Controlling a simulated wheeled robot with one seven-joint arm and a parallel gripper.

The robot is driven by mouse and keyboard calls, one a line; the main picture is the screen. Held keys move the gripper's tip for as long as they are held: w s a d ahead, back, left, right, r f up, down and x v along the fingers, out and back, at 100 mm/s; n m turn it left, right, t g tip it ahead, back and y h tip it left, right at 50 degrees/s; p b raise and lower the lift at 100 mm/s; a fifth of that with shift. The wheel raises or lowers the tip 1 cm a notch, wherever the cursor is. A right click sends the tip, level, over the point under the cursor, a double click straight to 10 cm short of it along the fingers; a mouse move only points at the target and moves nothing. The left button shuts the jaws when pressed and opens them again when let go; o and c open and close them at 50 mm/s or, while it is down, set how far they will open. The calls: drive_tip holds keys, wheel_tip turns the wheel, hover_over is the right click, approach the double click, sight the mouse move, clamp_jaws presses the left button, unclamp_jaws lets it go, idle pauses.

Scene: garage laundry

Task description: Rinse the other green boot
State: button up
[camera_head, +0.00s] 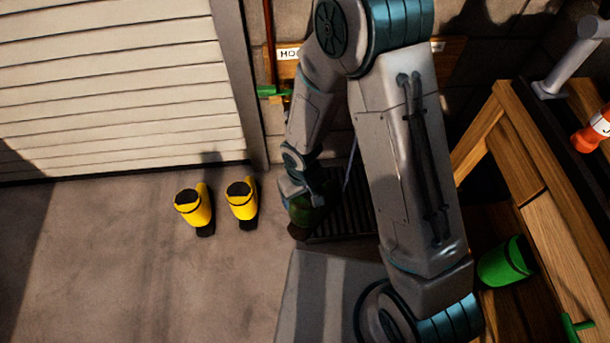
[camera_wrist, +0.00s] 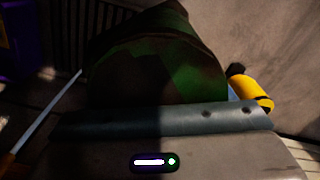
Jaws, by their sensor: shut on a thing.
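My gripper (camera_head: 303,196) is low over the left edge of the dark floor grate (camera_head: 345,208). It is shut on a dark green boot (camera_head: 308,214), partly hidden by my arm in the head view. In the wrist view the green boot (camera_wrist: 165,65) fills the upper middle, with brown, muddy-looking patches on its green surface. The fingertips are not clear there. I cannot tell whether the boot touches the grate. A green tap handle (camera_head: 268,90) is on the wall beside a partly hidden sign starting "HO".
Two yellow boots (camera_head: 193,207) (camera_head: 241,200) stand on the concrete left of the grate. An orange bottle (camera_head: 592,133) stands on top. Floor at the left is clear.

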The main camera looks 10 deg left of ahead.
drive_tip(key=shift+w+d+f+p, duration=0.35)
drive_tip(key=shift+w+d, duration=0.3)
drive_tip(key=shift+w, duration=0.9)
drive_tip(key=shift+w+d+f+p, duration=0.4)
drive_tip(key=shift+w+d, duration=0.3)
drive_tip(key=shift+w, duration=0.9)
drive_tip(key=shift+w+d+f+p, duration=0.2)
drive_tip(key=shift+w+d+p, duration=0.35)
drive_tip(key=shift+w, duration=1)
drive_tip(key=shift+w+d+f, duration=0.15)
drive_tip(key=shift+w+d, duration=0.1)
drive_tip(key=shift+w, duration=0.35)
drive_tip(key=shift+w+d+f, duration=0.15)
drive_tip(key=shift+w+d, duration=0.1)
drive_tip(key=shift+w, duration=0.3)
drive_tip(key=shift+w+d+f, duration=0.15)
drive_tip(key=shift+w+d, duration=0.1)
drive_tip(key=shift+w, duration=0.35)
drive_tip(key=shift+d, duration=0.25)
drive_tip(key=shift+s+d, duration=0.2)
drive_tip(key=shift+d, duration=0.15)
drive_tip(key=shift+a, duration=0.1)
drive_tip(key=shift+w+a+b, duration=0.2)
drive_tip(key=shift+a+b, duration=0.1)
drive_tip(key=shift+a, duration=0.2)
drive_tip(key=shift+d, duration=0.15)
